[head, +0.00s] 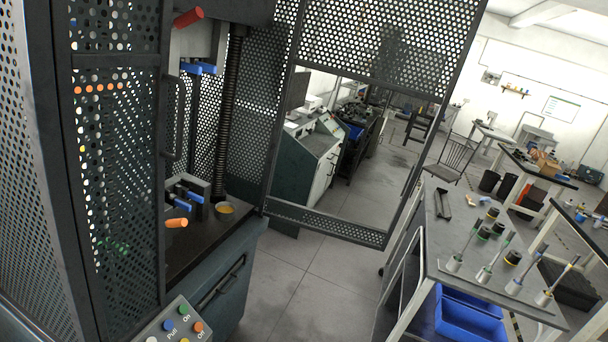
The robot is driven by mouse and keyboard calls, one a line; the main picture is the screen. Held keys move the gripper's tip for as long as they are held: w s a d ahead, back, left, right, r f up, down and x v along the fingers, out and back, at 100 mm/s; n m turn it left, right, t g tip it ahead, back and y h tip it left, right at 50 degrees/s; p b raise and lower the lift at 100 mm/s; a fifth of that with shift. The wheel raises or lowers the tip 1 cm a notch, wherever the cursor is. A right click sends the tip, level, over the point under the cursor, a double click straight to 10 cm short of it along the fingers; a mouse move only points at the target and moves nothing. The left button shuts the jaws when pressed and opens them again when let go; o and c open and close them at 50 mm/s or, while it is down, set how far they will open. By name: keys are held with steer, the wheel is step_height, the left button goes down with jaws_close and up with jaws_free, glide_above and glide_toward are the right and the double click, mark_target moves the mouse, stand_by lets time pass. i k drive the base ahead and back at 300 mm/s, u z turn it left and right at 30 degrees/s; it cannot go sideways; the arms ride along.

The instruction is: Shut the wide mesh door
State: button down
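The wide mesh door (390,48) stands open in the head view, swung out to the right of the machine frame. It is black perforated metal with a large rectangular window, and its top runs out of the picture. Its left edge meets the frame, and its lower free corner hangs over the floor near the right-hand table. A narrower mesh panel with a black handle (180,120) stands at the left front of the machine. Between them the machine's inside is exposed, with a blue-topped grip and an orange knob (176,222). My gripper is not in view.
A control box (172,326) with coloured buttons sits at the bottom left. A grey table (450,225) with weights and rods stands close right of the door, blue bins (470,318) beneath it. Bare floor (290,275) lies between machine and table.

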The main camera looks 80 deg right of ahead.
mark_target(443, 101)
steer(key=u, duration=0.8)
steer(key=k, duration=1.9)
steer(key=z, duration=2.45)
steer(key=i, duration=1)
steer(key=u, duration=0.05)
